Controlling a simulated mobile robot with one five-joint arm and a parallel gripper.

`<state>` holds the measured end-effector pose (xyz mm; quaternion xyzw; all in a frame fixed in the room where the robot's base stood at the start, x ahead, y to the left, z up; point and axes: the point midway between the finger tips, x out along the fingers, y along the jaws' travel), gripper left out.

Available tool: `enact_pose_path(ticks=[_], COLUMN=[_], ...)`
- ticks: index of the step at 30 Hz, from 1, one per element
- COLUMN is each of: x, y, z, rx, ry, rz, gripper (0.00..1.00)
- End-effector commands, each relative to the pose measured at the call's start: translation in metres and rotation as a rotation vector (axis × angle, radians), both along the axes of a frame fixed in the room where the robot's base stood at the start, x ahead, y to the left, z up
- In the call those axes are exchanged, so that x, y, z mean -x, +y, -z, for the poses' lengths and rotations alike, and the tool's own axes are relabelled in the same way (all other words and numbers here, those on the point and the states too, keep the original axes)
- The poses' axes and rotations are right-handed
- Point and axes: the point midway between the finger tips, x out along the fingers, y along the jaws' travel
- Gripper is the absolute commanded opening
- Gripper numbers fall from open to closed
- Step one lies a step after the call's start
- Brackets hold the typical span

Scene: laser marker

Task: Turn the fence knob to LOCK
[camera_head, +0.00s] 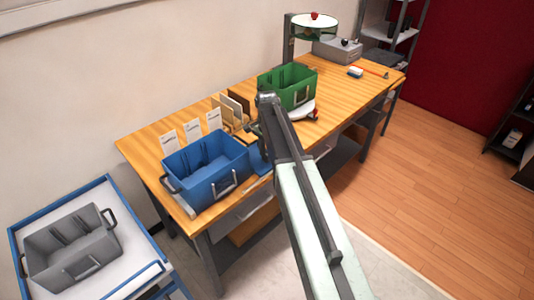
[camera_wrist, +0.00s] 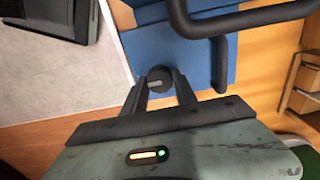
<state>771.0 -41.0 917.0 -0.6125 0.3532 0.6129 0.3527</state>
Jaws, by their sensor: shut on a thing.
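The fence knob (camera_wrist: 158,80) is a small dark round knob with a paler mark on its face, in the wrist view. It stands in front of a blue plate (camera_wrist: 200,62). My gripper (camera_wrist: 160,86) has its two dark fingers on either side of the knob and is shut on it. The fingers hide part of the knob's sides. I cannot read any LOCK label or tell the knob's setting. In the head view my arm covers the knob, and a bit of the blue plate (camera_head: 259,160) shows beside the arm.
A blue crate (camera_head: 222,176) stands left of my arm; its dark handle (camera_wrist: 255,18) runs close to the knob. A green crate (camera_head: 297,94) is further along the bench (camera_head: 148,146). Wooden slots with panels (camera_head: 236,112) stand behind. A grey crate (camera_head: 72,252) sits on the cart.

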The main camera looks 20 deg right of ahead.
Motion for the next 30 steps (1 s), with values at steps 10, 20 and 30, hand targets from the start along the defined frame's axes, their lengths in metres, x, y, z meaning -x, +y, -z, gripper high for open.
enact_pose_path(ticks=[10,20,30], x=[-0.0008,-0.0011,-0.0014], y=[0.0001,0.0004,0.0007], z=[0.0000,0.0000,0.0000], rx=[-0.001,0.000,-0.001], ry=[-0.002,-0.002,-0.002], rz=[-0.103,-0.383,-0.706], gripper=[0.00,0.00,0.00])
